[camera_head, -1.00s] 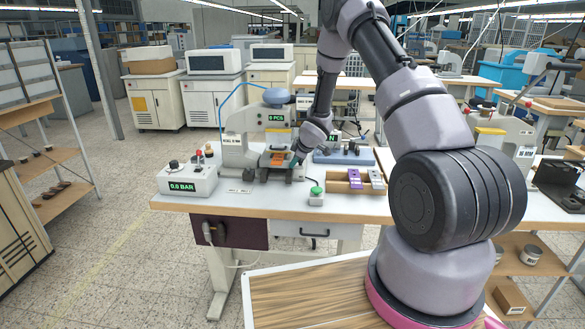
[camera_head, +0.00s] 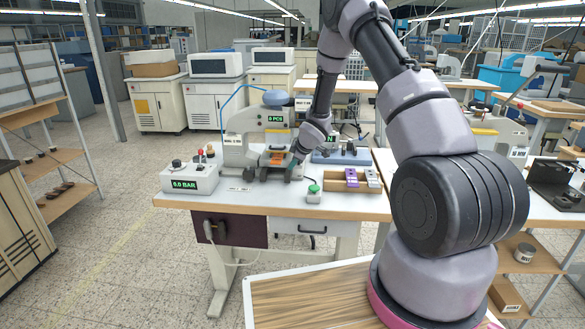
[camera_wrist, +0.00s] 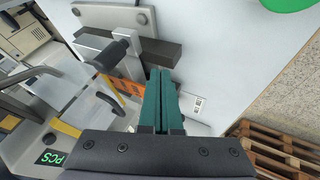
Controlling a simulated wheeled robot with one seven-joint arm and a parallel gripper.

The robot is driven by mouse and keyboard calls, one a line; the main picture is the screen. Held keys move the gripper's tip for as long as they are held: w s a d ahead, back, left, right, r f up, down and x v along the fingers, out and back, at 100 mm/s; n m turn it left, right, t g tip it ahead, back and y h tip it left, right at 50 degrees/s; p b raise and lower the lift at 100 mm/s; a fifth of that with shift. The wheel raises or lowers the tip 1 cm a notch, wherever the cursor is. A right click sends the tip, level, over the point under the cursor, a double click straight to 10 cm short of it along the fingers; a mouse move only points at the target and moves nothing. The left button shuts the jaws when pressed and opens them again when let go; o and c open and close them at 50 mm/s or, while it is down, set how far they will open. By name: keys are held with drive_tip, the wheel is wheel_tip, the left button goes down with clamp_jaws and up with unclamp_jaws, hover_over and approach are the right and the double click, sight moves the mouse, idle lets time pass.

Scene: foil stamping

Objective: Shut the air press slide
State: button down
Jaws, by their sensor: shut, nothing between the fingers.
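The air press (camera_head: 247,125) stands on the worktable, a pale machine with a green counter display and a blue hose. Its slide area (camera_head: 277,158), with an orange piece, is low at the front. In the wrist view the orange piece (camera_wrist: 122,86) is partly hidden behind my fingers, beside a dark knob (camera_wrist: 106,56) and a dark bar (camera_wrist: 160,52). My gripper (camera_head: 293,161) is at the right front of the slide. In the wrist view its green fingers (camera_wrist: 163,74) are together and empty, with tips close to the dark bar; contact cannot be told.
A gauge box (camera_head: 190,178) reading 0.0 BAR stands left of the press. A green button box (camera_head: 314,192) and a wooden tray (camera_head: 350,187) with purple and white pieces are to the right. The table's front edge (camera_head: 270,208) is close by.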

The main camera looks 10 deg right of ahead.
drive_tip(key=s+d+r+m+h, duration=0.1)
drive_tip(key=s+d+r+m, duration=0.2)
drive_tip(key=s+r, duration=0.5)
drive_tip(key=s+d+r+m+h, duration=0.1)
drive_tip(key=s+d+r+m, duration=0.2)
drive_tip(key=r, duration=1)
drive_tip(key=s+d+r+m+h, duration=0.1)
drive_tip(key=s+d+r+m, duration=0.15)
drive_tip(key=s+r, duration=0.55)
drive_tip(key=s+a+r+m+y, duration=0.1)
drive_tip(key=s+r+m, duration=0.3)
drive_tip(key=s, duration=0.7)
drive_tip(key=s+a+r+m+y, duration=0.1)
drive_tip(key=s+a+r+m, duration=0.3)
drive_tip(key=s+r, duration=0.3)
drive_tip(key=s+m, duration=0.1)
drive_tip(key=s, duration=0.4)
drive_tip(key=shift+s+y, duration=0.3)
drive_tip(key=shift+w+a+r, duration=0.1)
